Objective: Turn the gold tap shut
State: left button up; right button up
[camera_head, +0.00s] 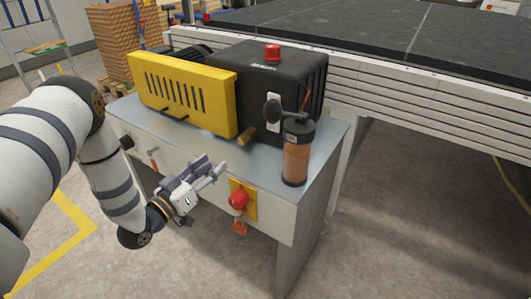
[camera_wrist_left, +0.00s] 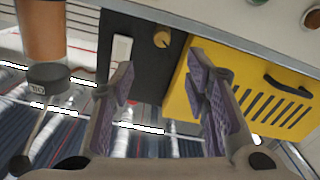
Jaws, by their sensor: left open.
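The gold tap (camera_head: 247,135) is a small brass piece sticking out low on the front of the black machine block, beside the yellow cover. In the left wrist view the gold tap (camera_wrist_left: 161,39) shows beyond the gap between my fingertips, the picture being roughly upside down. My left gripper (camera_head: 214,170) is in front of the grey cabinet, lower and to the left of the tap. Its purple-padded fingers (camera_wrist_left: 160,68) are spread, with nothing between them, and apart from the tap. My right gripper is in neither view.
The yellow slotted cover (camera_head: 187,92) stands left of the tap. A copper-coloured cylinder (camera_head: 296,163) with a black top stands to the right. A red knob on a yellow plate (camera_head: 238,199) sits on the cabinet front (camera_head: 275,220). A wide dark-topped table (camera_head: 390,35) lies behind.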

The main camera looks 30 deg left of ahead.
aim_at(240, 142)
pick_arm(q)
jog(key=w, duration=0.5)
jog(key=w+b, duration=0.1)
jog(key=w, duration=0.5)
jog(key=shift+d+f, duration=0.1)
jog(key=shift+d, duration=0.1)
jog(key=shift+w, duration=0.45)
jog(key=shift+d, duration=0.1)
grip_shut()
